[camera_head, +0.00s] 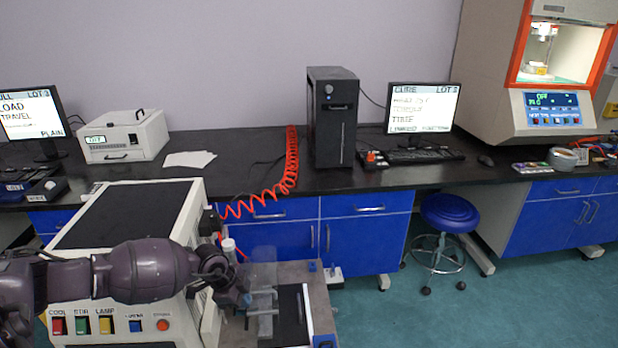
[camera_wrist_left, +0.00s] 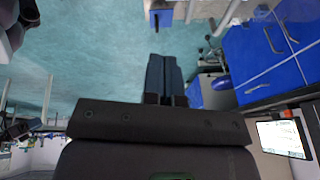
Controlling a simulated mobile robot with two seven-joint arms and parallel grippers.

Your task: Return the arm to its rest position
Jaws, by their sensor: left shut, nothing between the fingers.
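My left arm comes in from the left in the head view and crosses in front of the white rheometer machine (camera_head: 190,215). My left gripper (camera_head: 246,300) is at the machine's right side, close to a clear guard (camera_head: 263,270) above a grey platform (camera_head: 290,272). I cannot tell from this view whether it touches the guard. In the left wrist view the two dark fingers of the left gripper (camera_wrist_left: 164,75) lie together with nothing between them. My right gripper is not in view.
The machine's front carries coloured buttons (camera_head: 82,325). A red coiled hose (camera_head: 290,165) hangs from the black bench (camera_head: 240,175) behind. Blue cabinets (camera_head: 365,240) stand beneath it; a blue stool (camera_head: 450,212) stands on the right. Open floor (camera_head: 530,300) lies at the lower right.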

